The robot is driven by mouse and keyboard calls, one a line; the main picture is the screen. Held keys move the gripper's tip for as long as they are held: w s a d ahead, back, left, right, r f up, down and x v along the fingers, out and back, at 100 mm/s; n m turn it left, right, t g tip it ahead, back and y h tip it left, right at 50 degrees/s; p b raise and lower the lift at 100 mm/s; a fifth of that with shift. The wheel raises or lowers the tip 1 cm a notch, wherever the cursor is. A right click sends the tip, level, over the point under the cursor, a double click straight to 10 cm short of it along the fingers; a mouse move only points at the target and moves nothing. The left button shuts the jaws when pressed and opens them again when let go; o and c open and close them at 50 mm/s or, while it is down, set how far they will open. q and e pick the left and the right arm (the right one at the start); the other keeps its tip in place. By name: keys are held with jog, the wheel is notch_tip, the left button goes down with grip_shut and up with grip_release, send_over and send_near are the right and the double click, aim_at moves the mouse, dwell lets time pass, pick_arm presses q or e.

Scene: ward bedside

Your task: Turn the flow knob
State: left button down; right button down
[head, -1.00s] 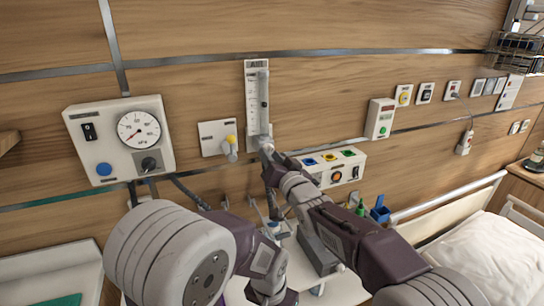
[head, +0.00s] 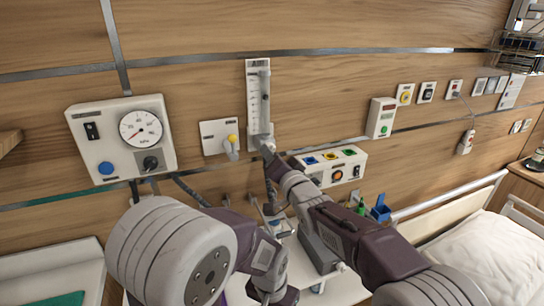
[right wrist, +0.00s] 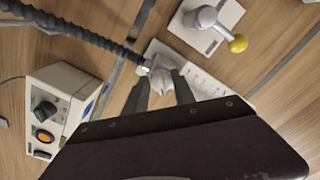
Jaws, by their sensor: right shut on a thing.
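The flowmeter (head: 252,95) is a tall white panel with a clear scaled tube, mounted on the wood wall. Its flow knob (right wrist: 163,75) is pale grey and sits at the panel's lower end. My right gripper (head: 268,152) reaches up to it from below. In the right wrist view my right gripper (right wrist: 163,92) is shut on the knob, with one dark finger on either side. In the head view the gripper and wrist hide most of the knob. My left arm is low in the foreground, and its jaws cannot be made out clearly.
A gauge box (head: 121,138) is left of the flowmeter. A wall outlet with a yellow-tipped lever (head: 231,139) is close beside it. A white box with coloured sockets (head: 331,166) is just right of my right wrist. A bed (head: 480,255) stands at the right.

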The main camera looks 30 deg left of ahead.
jog(key=c, duration=1.1)
grip_release()
jog(key=shift+o, duration=0.2)
jog(key=b+v, duration=0.3)
jog(key=v, duration=0.6)
